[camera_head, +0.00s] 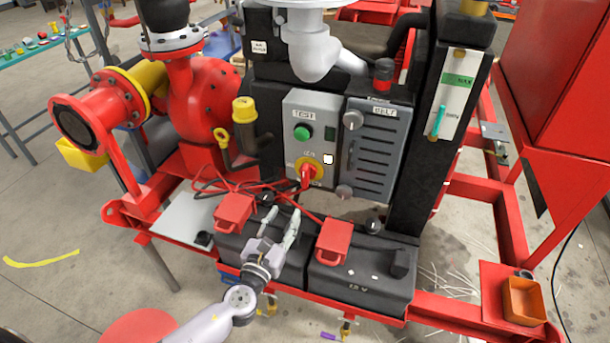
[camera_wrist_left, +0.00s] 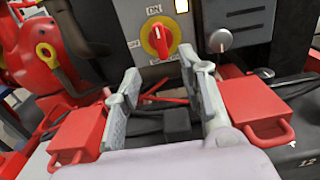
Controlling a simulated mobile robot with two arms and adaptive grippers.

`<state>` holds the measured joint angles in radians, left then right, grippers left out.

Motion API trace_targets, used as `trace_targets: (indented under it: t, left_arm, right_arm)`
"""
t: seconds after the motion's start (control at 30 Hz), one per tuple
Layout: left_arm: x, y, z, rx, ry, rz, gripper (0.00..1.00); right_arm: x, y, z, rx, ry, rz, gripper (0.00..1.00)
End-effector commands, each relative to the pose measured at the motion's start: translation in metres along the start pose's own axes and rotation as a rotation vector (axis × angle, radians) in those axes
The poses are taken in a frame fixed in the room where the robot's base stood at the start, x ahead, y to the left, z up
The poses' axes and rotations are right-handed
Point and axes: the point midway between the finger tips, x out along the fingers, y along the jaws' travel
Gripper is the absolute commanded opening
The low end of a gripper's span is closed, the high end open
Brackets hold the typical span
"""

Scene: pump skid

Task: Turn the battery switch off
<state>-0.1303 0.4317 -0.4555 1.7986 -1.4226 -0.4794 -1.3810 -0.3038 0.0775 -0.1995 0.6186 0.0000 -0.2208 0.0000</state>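The battery switch (camera_head: 308,172) is a red rotary handle on a round yellow plate, low on the grey control box (camera_head: 305,115). In the left wrist view the switch (camera_wrist_left: 159,38) shows ahead of the fingers, its red handle standing roughly upright, slightly tilted. My left gripper (camera_head: 288,228) is over the black batteries, below the switch and apart from it. In the left wrist view its two fingers (camera_wrist_left: 163,97) are spread with nothing gripped between them. My right gripper is not in view.
Red terminal covers (camera_head: 234,212) (camera_head: 333,241) sit on the batteries either side of my left gripper. Red cables (camera_head: 235,187) run below the switch. A louvred grey cover (camera_head: 375,150) with knobs stands right of the box.

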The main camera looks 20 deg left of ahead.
Motion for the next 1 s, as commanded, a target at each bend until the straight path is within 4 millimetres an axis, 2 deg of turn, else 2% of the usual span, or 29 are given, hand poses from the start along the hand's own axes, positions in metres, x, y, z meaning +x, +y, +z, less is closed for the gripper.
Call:
trace_targets:
  t: [0.03,0.4,0.6,0.8,1.0]
  left_arm:
    - [0.013,0.0,0.003,-0.001,-0.004,0.002,0.38]
    - [0.094,0.001,0.001,-0.002,-0.001,0.002,0.38]
    - [0.127,0.001,-0.001,-0.002,0.0,0.002,0.38]
    - [0.141,0.0,-0.001,-0.003,0.002,0.0,0.38]
    - [0.143,0.0,-0.001,-0.003,0.001,0.0,0.38]
  right_arm:
    - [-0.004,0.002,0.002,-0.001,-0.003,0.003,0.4]
    - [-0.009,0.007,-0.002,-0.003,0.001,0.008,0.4]
    - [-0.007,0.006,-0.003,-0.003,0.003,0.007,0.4]
    - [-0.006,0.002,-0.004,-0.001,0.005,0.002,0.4]
    - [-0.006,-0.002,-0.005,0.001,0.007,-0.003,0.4]
